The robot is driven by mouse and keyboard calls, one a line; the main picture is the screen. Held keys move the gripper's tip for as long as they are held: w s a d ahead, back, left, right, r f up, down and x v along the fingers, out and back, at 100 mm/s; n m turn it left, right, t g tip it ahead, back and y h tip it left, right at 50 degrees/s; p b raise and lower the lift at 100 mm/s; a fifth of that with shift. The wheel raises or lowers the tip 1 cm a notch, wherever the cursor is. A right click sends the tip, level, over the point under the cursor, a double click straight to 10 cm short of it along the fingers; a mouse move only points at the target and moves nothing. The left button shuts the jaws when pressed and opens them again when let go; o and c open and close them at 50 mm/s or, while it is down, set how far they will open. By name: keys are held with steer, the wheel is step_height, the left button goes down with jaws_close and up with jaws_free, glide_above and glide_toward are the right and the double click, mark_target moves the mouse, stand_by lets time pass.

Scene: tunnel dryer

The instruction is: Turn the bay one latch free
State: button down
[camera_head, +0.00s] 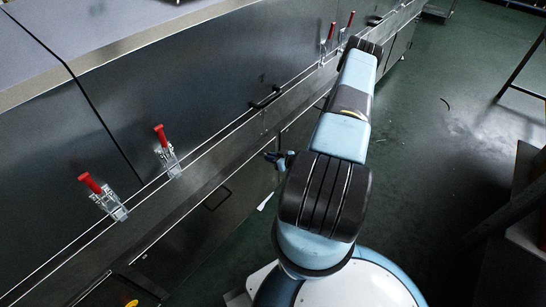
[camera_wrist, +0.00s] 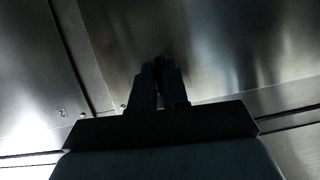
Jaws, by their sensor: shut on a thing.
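In the wrist view my gripper (camera_wrist: 159,78) is shut, its two dark fingers close together against a grey metal panel. A narrow dark piece (camera_wrist: 159,64) shows between the fingertips. It sits where the bay one latch could be, but its shape and turn are too dark to tell. In the head view a small dark blue part that looks like my gripper (camera_head: 277,157) shows left of my arm, close to the dryer's side. What it holds is hidden there.
The dryer's long metal side (camera_head: 190,85) runs along the left. Red-handled clamps (camera_head: 165,150) (camera_head: 103,195) stand on its ledge, with more at the far end (camera_head: 328,40). A black handle (camera_head: 265,97) sits on the side. Green floor (camera_head: 440,60) is open at right; dark furniture (camera_head: 515,215) stands lower right.

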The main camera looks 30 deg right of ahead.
steer(key=shift+a+n, duration=0.1)
steer(key=shift+n, duration=0.3)
stand_by(0.3)
steer(key=c, duration=1.2)
jaws_free()
steer(key=v, duration=1.3)
steer(key=shift+s+r, duration=0.1)
steer(key=shift+s, duration=0.3)
